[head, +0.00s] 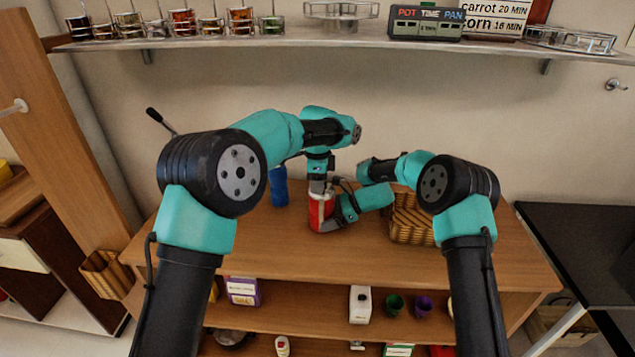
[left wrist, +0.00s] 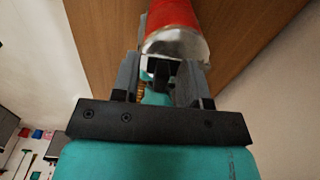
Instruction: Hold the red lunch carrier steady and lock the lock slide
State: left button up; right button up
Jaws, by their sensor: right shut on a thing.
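The red lunch carrier (head: 321,214) stands upright on the wooden table in the head view, with a pale metallic top. In the left wrist view, its red body (left wrist: 170,14) and shiny metal end (left wrist: 177,45) show at the top. My left gripper (head: 318,188) points down just above the carrier's top. In the left wrist view, its fingers (left wrist: 160,75) are apart, and I cannot tell whether they touch it. My right gripper (head: 335,208) comes from the right and is shut on the carrier's side. The lock slide is too small or hidden to make out.
A blue object (head: 279,187) stands left of the carrier. A woven basket (head: 411,222) stands right of it, close to my right arm. A shelf (head: 250,42) with jars and a timer (head: 425,23) runs along the wall. The table's left part and front are clear.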

pick_arm(q)
jog(key=shift+r, duration=0.1)
notch_tip(320, 180, up, 12)
dwell(0.7)
pick_arm(e)
jog(key=o, duration=0.5)
jog(key=shift+o, duration=0.2)
jog(key=v, duration=1.2)
